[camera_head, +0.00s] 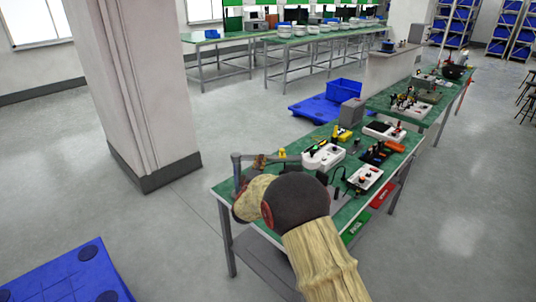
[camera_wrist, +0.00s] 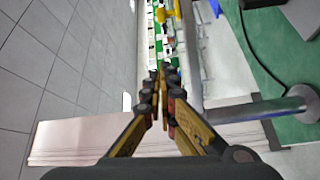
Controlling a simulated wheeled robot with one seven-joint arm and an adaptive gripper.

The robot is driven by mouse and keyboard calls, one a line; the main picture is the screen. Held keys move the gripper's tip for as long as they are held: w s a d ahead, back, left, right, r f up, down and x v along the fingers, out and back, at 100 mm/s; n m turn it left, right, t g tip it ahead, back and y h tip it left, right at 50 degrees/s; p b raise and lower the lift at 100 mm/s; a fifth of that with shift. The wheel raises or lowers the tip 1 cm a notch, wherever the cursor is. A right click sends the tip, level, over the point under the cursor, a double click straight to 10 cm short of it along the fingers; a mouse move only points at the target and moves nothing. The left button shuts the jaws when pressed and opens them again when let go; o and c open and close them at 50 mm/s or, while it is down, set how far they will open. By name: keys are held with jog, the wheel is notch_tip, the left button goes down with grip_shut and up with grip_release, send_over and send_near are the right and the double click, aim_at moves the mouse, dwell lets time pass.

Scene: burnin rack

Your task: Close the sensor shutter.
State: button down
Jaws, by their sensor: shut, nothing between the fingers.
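My gripper (camera_wrist: 161,72) is shut and empty in the wrist view, its fingertips together near the picture's middle. In the head view my gripper (camera_head: 258,163) shows small beside a grey post (camera_head: 237,170) at the near left corner of the green bench; my arm hides part of that corner. The grey post also shows in the wrist view (camera_wrist: 298,101), with a horizontal bar running left behind the fingers. A yellow piece (camera_head: 281,154) is just right of the gripper; yellow also shows beyond the fingertips (camera_wrist: 168,16). I cannot tell for sure which part is the sensor shutter.
A white device (camera_head: 323,157) and another white box with buttons (camera_head: 365,178) stand on the green bench (camera_head: 222,189), with cables between. A thick pillar (camera_head: 140,90) stands left. A blue pallet (camera_head: 70,277) lies on the floor at lower left. The floor between is clear.

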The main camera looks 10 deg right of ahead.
aim_at(291, 158)
jog(key=b+x, duration=0.2)
jog(key=x, duration=0.7)
jog(key=shift+w+f+b, duration=0.1)
jog(key=shift+b, duration=0.2)
jog(key=shift+d, duration=0.4)
jog(key=shift+s+d+f+b, duration=0.2)
jog(key=shift+s+d+b, duration=0.65)
jog(key=shift+s+d, duration=0.35)
jog(key=shift+w+d, duration=0.1)
jog(key=d, duration=0.3)
jog(key=s+d+p, duration=0.1)
jog(key=d, duration=0.3)
jog(key=shift+s, duration=0.15)
jog(key=shift+d, duration=0.15)
